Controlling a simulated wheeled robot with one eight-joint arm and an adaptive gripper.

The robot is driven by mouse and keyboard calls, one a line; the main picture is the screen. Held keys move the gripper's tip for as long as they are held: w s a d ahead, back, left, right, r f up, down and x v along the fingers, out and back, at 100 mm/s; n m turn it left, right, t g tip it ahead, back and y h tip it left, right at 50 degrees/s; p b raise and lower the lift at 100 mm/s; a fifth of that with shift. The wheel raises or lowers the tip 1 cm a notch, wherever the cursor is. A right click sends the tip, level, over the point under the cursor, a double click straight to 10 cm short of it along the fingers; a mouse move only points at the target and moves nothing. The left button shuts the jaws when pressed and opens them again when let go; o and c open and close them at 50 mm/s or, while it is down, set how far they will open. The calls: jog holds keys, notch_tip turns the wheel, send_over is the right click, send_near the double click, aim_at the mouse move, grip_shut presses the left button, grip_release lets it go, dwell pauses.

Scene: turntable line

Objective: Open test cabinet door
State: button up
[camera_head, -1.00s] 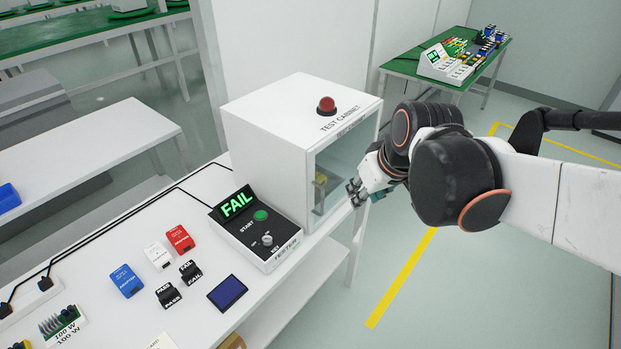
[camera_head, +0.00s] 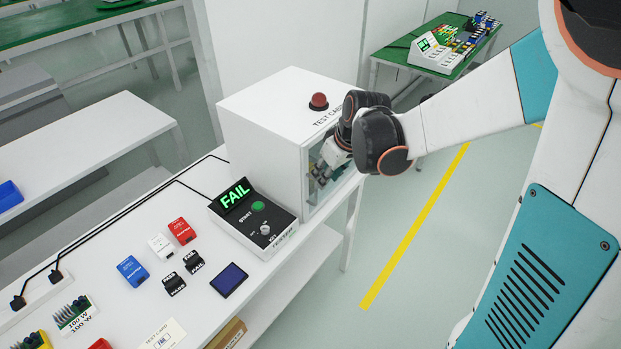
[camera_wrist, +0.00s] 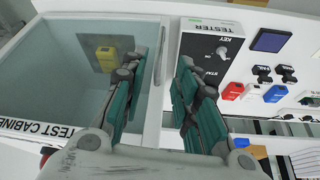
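The white test cabinet (camera_head: 262,150) stands on the bench, with a red dome light on top. Its glass-fronted door (camera_wrist: 60,70) faces right in the head view and looks shut, though my arm covers part of it. A yellow object (camera_wrist: 105,57) shows through the glass. My gripper (camera_head: 322,172) is at the door front. In the wrist view its two teal fingers (camera_wrist: 158,95) are apart, one over the glass side and one over the tester side, with the white door frame (camera_wrist: 153,105) showing between them. Contact with the door cannot be told.
The tester (camera_head: 254,218), reading FAIL, sits beside the cabinet. A blue adaptor (camera_head: 133,271), white and red ones, black PASS and FAIL blocks (camera_head: 174,284) and a dark blue pad (camera_head: 229,281) lie on the bench. Open floor (camera_head: 390,240) lies right of the bench.

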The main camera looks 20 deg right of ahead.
jog(key=b+x, duration=0.2)
jog(key=x, duration=0.7)
grip_shut()
